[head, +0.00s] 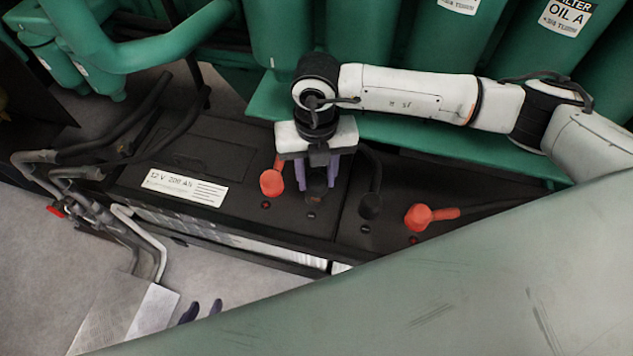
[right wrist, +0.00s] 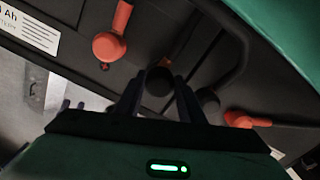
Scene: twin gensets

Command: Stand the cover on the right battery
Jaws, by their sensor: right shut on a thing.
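My right gripper (head: 316,184) points down over the right end of the left battery (head: 190,160), its two fingers around a small black cap-like cover (head: 317,191). In the right wrist view the round black cover (right wrist: 158,82) shows between my right fingertips (right wrist: 156,88). I cannot tell whether it touches the battery top. The right battery (head: 385,236) lies just to the right; its front right part is hidden by a grey-green panel. My left gripper (head: 203,311) shows only as two separated dark fingertips, low and left, above the pale floor.
A red boot (head: 271,183) stands left of my right gripper. A black boot (head: 370,205) on a cable and a red boot (head: 418,217) are on the right battery. The grey-green panel (head: 420,290) fills the lower right. Green cylinders (head: 450,40) stand behind.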

